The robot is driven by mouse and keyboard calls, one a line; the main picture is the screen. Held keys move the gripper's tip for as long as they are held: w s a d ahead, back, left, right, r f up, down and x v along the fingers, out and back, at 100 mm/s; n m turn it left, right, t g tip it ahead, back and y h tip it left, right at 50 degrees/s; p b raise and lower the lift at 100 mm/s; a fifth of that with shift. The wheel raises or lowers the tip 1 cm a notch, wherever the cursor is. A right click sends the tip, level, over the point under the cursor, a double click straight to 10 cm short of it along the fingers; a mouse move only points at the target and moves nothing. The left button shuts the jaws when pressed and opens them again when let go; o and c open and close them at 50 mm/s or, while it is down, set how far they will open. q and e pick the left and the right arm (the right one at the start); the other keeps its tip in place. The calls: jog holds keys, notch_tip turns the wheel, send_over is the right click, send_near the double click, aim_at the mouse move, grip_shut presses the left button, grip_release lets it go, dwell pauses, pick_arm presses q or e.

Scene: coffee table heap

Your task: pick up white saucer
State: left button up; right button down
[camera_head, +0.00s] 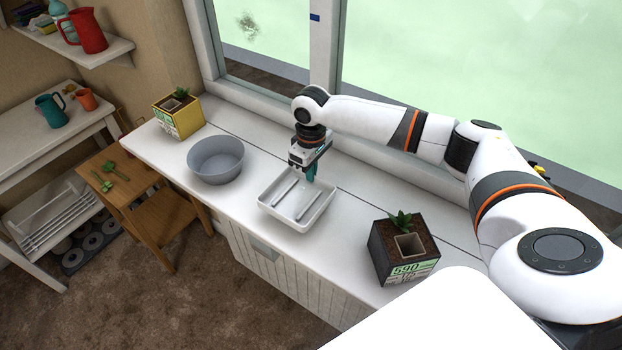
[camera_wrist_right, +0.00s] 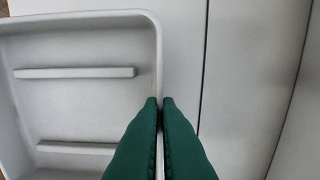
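The white saucer (camera_head: 283,222) is a square, shallow dish with raised ribs inside, on the white counter in the head view. It also shows at the left of the right wrist view (camera_wrist_right: 80,105). My right gripper (camera_head: 311,178) reaches down at its far right rim. In the right wrist view, the green fingers (camera_wrist_right: 160,103) are close together with the thin rim between them, so the gripper looks shut on the rim. I cannot tell whether the saucer is raised off the counter. My left gripper is not in view.
A grey bowl (camera_head: 216,159) stands left of the saucer, and a yellow planter (camera_head: 178,117) beyond it. A dark planter (camera_head: 403,251) stands to the right. The window (camera_head: 450,90) runs behind the counter (camera_head: 345,215). The counter between saucer and dark planter is clear.

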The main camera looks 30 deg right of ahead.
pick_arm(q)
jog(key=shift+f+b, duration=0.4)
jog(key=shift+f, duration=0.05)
pick_arm(e)
jog(key=shift+r, duration=3.3)
